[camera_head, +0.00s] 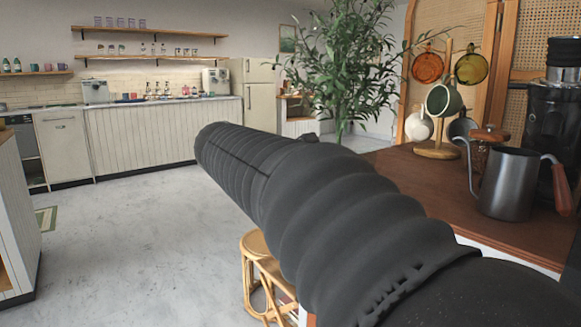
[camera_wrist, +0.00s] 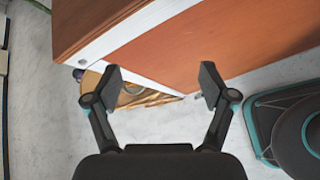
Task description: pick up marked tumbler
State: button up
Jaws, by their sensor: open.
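I cannot pick out a marked tumbler in either view. Small cups and glasses (camera_head: 120,22) stand on the far wall shelves, too small to show any mark. My gripper (camera_wrist: 162,86) is open and empty in the wrist view, its two fingers spread wide beside the edge of a brown wooden counter (camera_wrist: 200,40). Nothing is between the fingertips but the view of the floor, the counter's pale edge and a stool behind. In the head view my dark arm crosses the middle, and my gripper is not visible there.
The brown counter (camera_head: 420,180) at right holds a grey metal pitcher (camera_head: 506,183), a dark grinder (camera_head: 548,125) and a mug tree (camera_head: 436,150). A wicker stool (camera_head: 254,243) stands below it. A plant (camera_head: 345,60) is behind. Pale floor (camera_head: 130,240) at left is clear.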

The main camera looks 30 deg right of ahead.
jog(key=w+d+r+n+g+h, duration=0.3)
jog(key=w+d+r+h, duration=0.1)
jog(key=d+r, duration=0.25)
jog(key=b+x, duration=0.1)
jog(key=x, duration=1.1)
jog(key=shift+w+d, duration=0.15)
jog(key=shift+r, duration=0.1)
jog(key=c, duration=1.3)
